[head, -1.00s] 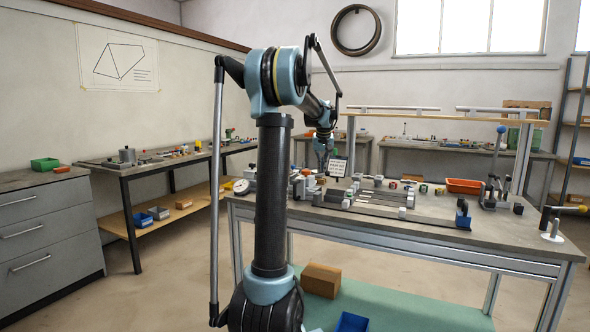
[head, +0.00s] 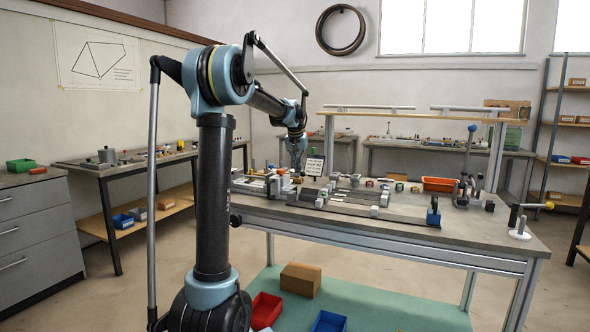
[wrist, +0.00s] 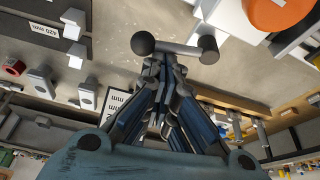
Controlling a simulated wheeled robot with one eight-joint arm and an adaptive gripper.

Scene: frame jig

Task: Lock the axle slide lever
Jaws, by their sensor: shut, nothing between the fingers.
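A yellow-tipped handle (head: 549,205) is at the right edge. In the wrist view a large orange round part (wrist: 278,12) is at top right.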

